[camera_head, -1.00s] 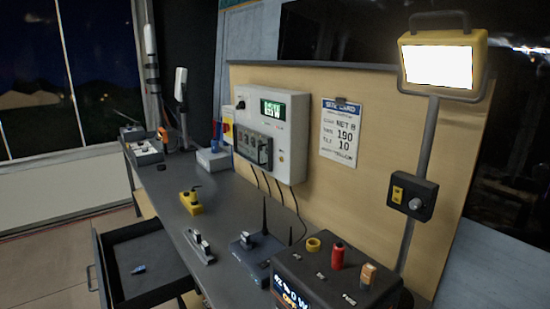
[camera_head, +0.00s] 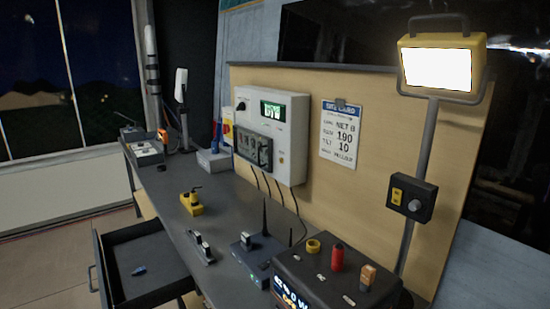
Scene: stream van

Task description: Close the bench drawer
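The bench drawer (camera_head: 152,246) is dark grey and pulled out to the left from under the dark bench (camera_head: 165,190). A small blue item (camera_head: 139,270) lies inside it. The drawer's handle (camera_head: 93,279) shows on its front at the far left. Neither of my grippers is in the head view, so I cannot tell whether they are open or shut.
On the bench stand a yellow device (camera_head: 191,204), a small grey block (camera_head: 201,246), a router with antennas (camera_head: 259,247) and a black power box (camera_head: 330,272). A lit work lamp (camera_head: 437,67) stands at right. Floor left of the drawer is clear.

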